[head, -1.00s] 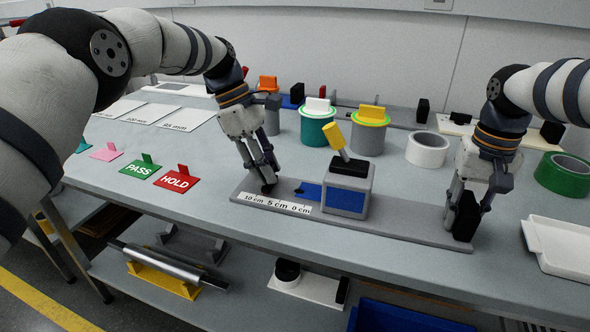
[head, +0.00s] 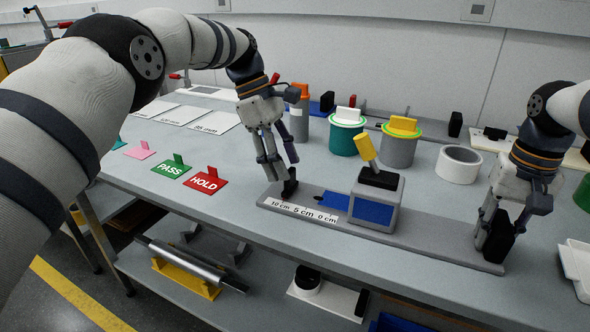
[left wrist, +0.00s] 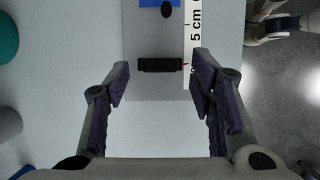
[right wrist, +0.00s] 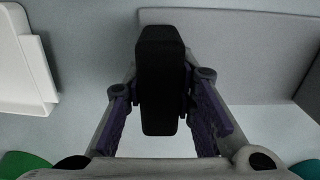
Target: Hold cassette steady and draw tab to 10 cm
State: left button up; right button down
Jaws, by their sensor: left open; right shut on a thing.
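The grey cassette (head: 374,203) with a blue front stands on a long grey base (head: 440,240). A yellow lever tilts up from its black top. A black tab (head: 290,188) stands at the base's left end, by the 10 cm end of the white scale (head: 300,212). In the left wrist view the tab (left wrist: 159,65) lies ahead of my open left gripper (left wrist: 161,80), clear of both fingers. My left gripper (head: 283,172) is just above the tab. My right gripper (head: 494,232) is shut on a black block (right wrist: 160,80) at the base's right end.
PASS (head: 171,170) and HOLD (head: 205,184) cards lie left of the base. Several cups and a white tape roll (head: 458,164) stand behind it. A white tray (head: 577,262) is at the right. The table's front edge runs close before the base.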

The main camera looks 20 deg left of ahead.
jog(key=shift+f, duration=0.25)
pick_arm(q)
jog(key=v, duration=0.4)
jog(key=shift+a+r, duration=0.15)
jog(key=shift+r, duration=0.2)
pick_arm(e)
jog(key=c, duration=1.3)
grip_release()
jog(key=shift+o, duration=0.3)
jog(key=shift+r, duration=0.1)
